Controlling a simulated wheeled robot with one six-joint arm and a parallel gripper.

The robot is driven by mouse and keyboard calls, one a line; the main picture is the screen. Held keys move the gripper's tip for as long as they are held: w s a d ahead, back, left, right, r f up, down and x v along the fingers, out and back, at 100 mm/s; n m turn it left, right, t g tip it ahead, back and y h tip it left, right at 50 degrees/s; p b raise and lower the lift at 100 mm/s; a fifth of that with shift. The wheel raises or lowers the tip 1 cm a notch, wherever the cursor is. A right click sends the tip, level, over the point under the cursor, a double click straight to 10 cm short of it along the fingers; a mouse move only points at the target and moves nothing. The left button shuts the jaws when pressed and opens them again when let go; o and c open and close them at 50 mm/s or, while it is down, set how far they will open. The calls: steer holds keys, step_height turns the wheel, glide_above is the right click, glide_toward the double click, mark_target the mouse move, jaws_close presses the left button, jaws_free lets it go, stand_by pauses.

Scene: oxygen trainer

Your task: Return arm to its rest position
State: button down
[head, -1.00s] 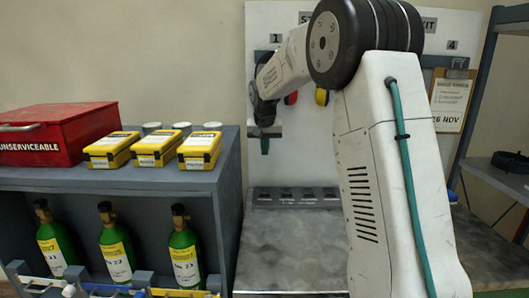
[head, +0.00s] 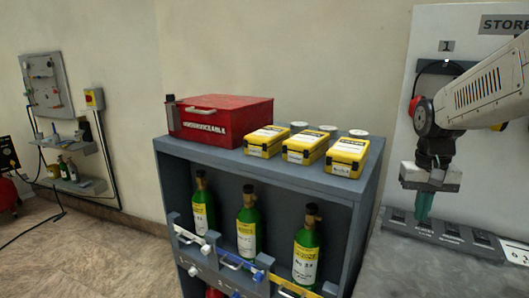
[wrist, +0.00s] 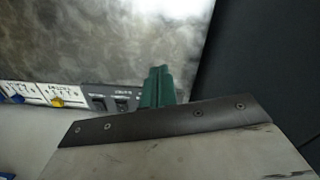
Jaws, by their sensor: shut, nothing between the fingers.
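My gripper (head: 424,205) hangs at the right of the head view, pointing down, with its green fingers together and nothing between them. It is in front of the white board and appears above the grey bench at the right of the shelf unit. In the wrist view the green fingers (wrist: 157,87) show close together past the dark edge of the gripper body, with the mottled grey bench top (wrist: 120,40) beyond. My arm comes in from the right edge of the head view.
A grey shelf unit (head: 362,200) holds a red UNSERVICEABLE box (head: 222,118), yellow cases (head: 306,146) and green bottles (head: 247,225). A slotted strip (head: 445,235) lies on the bench. The white board (head: 425,60) stands behind. Floor (head: 90,250) is open at left.

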steer(key=s+a+n, duration=0.1)
steer(key=s+a, duration=0.3)
steer(key=s, duration=0.8)
steer(key=s+a+n+t, duration=0.1)
steer(key=s+a, duration=0.4)
steer(key=s, duration=0.7)
steer(key=shift+s+r+n+t+y, duration=0.2)
steer(key=shift+r+n+t+y, duration=0.1)
steer(key=shift+r+n, duration=0.25)
steer(key=shift+f, duration=0.1)
